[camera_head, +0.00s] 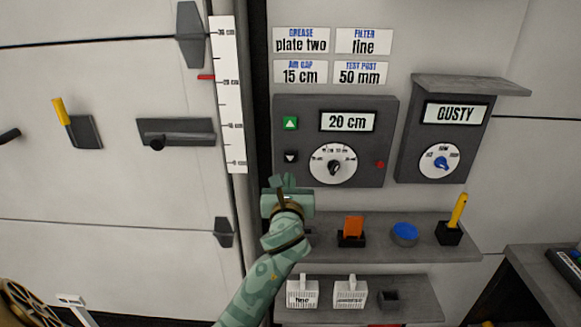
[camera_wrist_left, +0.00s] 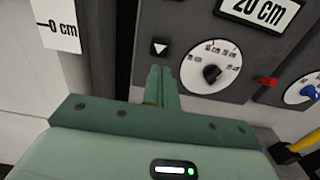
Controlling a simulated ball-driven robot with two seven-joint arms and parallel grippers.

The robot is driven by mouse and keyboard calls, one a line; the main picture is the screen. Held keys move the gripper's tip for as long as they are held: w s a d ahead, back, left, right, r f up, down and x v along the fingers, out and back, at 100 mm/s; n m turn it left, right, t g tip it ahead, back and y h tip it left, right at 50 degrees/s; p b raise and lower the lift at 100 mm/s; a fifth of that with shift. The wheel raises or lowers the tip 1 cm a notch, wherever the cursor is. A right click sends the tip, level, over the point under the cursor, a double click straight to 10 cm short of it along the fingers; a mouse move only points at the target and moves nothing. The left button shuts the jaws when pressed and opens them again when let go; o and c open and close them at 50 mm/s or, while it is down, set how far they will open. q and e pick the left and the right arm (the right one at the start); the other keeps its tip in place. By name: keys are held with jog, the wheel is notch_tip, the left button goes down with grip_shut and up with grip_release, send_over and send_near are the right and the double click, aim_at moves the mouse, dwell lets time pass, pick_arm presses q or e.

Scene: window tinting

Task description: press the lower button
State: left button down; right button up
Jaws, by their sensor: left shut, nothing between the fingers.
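The lower button (camera_head: 290,157) is a small black square with a white downward triangle, on the left of a dark grey control panel (camera_head: 360,107). It also shows in the left wrist view (camera_wrist_left: 159,47). Above it is a green button (camera_head: 290,123) with a white upward triangle. The panel display (camera_head: 347,122) reads 20 cm. My left gripper (camera_head: 284,182) is shut and empty, just below the lower button in the head view. In the left wrist view its fingertips (camera_wrist_left: 159,72) point up at the panel, below the button. Contact with the panel cannot be told. My right gripper is not in view.
A round dial (camera_head: 333,164) and a red knob (camera_head: 380,165) are right of the buttons. A GUSTY panel (camera_head: 446,130) is further right. A shelf (camera_head: 375,245) below holds an orange item, a blue disc and a yellow-handled tool. A white scale (camera_head: 228,95) stands left.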

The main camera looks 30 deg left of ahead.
aim_at(290, 158)
pick_arm(q)
jog(key=b+x, duration=0.1)
jog(key=x, duration=0.6)
jog(key=shift+w+a+f+b, duration=0.1)
jog(key=shift+w+a+b, duration=0.1)
jog(key=shift+w+b, duration=0.2)
